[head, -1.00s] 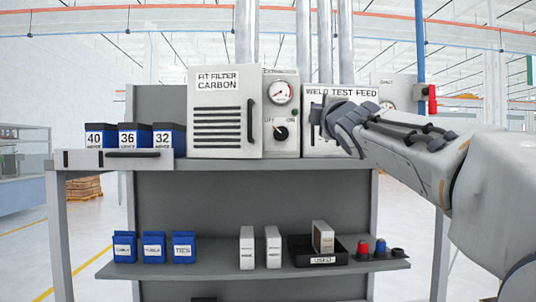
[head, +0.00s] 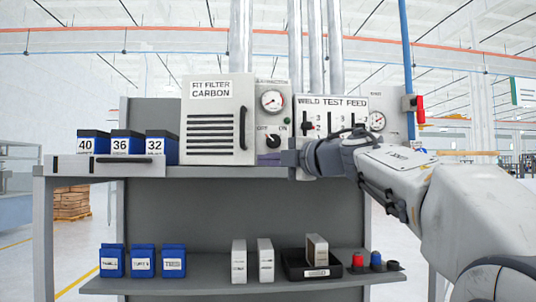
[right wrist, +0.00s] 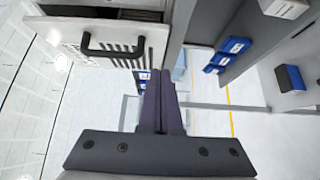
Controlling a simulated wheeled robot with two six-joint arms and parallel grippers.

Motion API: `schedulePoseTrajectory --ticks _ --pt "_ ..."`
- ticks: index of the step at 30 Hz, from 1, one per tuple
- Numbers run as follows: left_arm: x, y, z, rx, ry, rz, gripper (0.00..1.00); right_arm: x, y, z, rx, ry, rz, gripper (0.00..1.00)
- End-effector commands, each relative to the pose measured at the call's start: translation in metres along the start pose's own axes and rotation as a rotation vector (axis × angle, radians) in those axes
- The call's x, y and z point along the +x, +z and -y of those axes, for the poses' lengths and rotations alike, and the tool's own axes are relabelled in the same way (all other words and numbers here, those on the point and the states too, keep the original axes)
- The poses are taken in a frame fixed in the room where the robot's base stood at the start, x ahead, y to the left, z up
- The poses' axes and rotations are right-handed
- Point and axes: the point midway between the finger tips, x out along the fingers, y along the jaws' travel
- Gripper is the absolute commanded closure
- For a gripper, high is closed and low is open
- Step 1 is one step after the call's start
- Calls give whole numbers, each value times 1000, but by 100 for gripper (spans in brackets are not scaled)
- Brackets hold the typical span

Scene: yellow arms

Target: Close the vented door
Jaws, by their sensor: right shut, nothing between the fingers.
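The vented door (head: 217,135) is the white louvred panel labelled "FIT FILTER CARBON", with a black vertical handle (head: 243,128) on its right side. Its right edge seems to stand slightly proud of the gauge panel; how far ajar it is, I cannot tell from the head view. In the right wrist view the door's slotted face and handle (right wrist: 113,52) show at upper left. My right gripper (head: 270,159) is shut and empty, low and just right of the door's free edge. Its dark purple fingers (right wrist: 162,95) lie together. My left gripper is out of view.
Right of the door are a gauge-and-dial panel (head: 271,103) and the "WELD TEST FEED" panel (head: 335,104). Blue-black numbered boxes (head: 127,146) stand left of the door. The lower shelf (head: 205,280) carries blue boxes, white boxes and a black tray (head: 312,270).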

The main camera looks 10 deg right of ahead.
Motion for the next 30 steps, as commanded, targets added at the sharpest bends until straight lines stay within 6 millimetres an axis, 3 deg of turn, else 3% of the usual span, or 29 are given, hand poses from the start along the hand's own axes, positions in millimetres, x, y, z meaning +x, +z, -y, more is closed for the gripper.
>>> schedulePoseTrajectory --ticks 6,12,30 --pt "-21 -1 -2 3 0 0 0 48 -1 -3 1 -1 -4 100" --pt "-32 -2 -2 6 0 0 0 68 21 -3 0 0 1 100" --pt "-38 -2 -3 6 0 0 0 75 30 -2 -1 1 1 100"
